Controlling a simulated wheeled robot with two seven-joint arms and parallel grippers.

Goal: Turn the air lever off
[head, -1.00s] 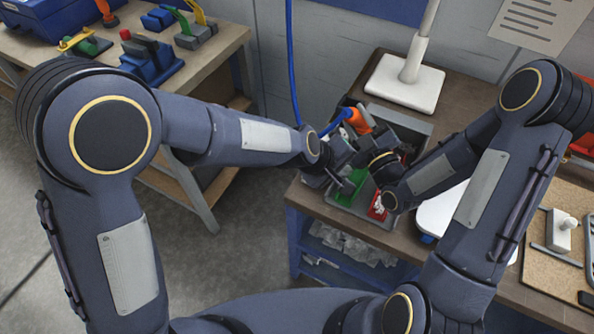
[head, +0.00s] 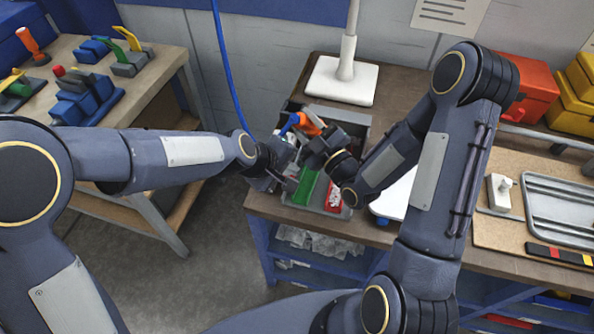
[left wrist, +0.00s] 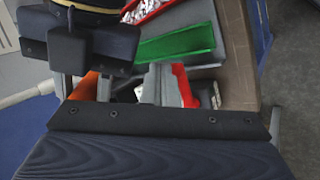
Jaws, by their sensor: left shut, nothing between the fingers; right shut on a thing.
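I cannot tell which part is the air lever. A blue hose (head: 222,65) hangs along the wall and ends at an orange-handled tool (head: 309,122) over the grey tray (head: 357,124). My right gripper (head: 318,150) is shut at this tool; its fingertips are largely hidden. It shows as dark blocks in the left wrist view (left wrist: 90,45), with an orange part (left wrist: 84,88) below. My left gripper (head: 282,165) is shut and empty at the tray's left side, close to my right one.
The tray holds a green bin (head: 303,186) and a red bin (head: 333,196). A white post base (head: 340,82) stands behind it. A white flat thing (head: 395,195) lies to its right. Red (head: 528,88) and yellow (head: 570,105) boxes stand at the back right. Floor is open between the tables.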

